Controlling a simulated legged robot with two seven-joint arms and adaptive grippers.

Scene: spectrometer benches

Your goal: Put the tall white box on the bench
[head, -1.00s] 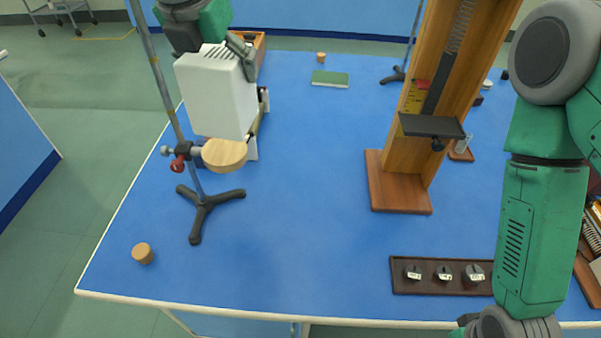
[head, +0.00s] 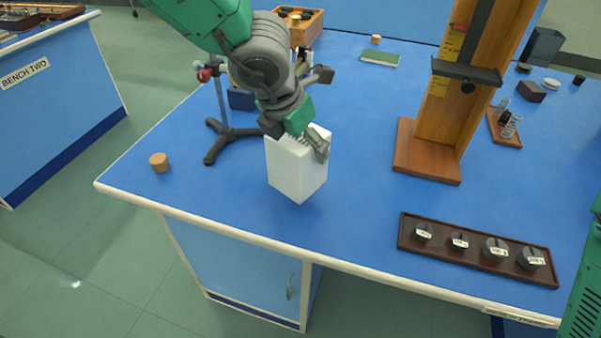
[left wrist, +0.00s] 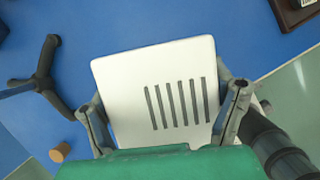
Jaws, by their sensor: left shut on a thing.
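The tall white box (head: 296,170) is upright in the head view, over the front left part of the blue bench (head: 350,215). My left gripper (head: 304,139) is shut on its upper end from above. In the left wrist view the slotted top of the white box (left wrist: 155,75) lies between the two fingers (left wrist: 165,112). I cannot tell whether the box's bottom touches the bench or is slightly above it. My right gripper is not in view; only a piece of my right arm shows at the right edge.
A stand with a black tripod foot (head: 228,140) is left of the box, and a cork (head: 159,162) lies further left. A dark tray of weights (head: 478,249) lies front right. A wooden column stand (head: 430,150) rises behind it. The bench between box and tray is clear.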

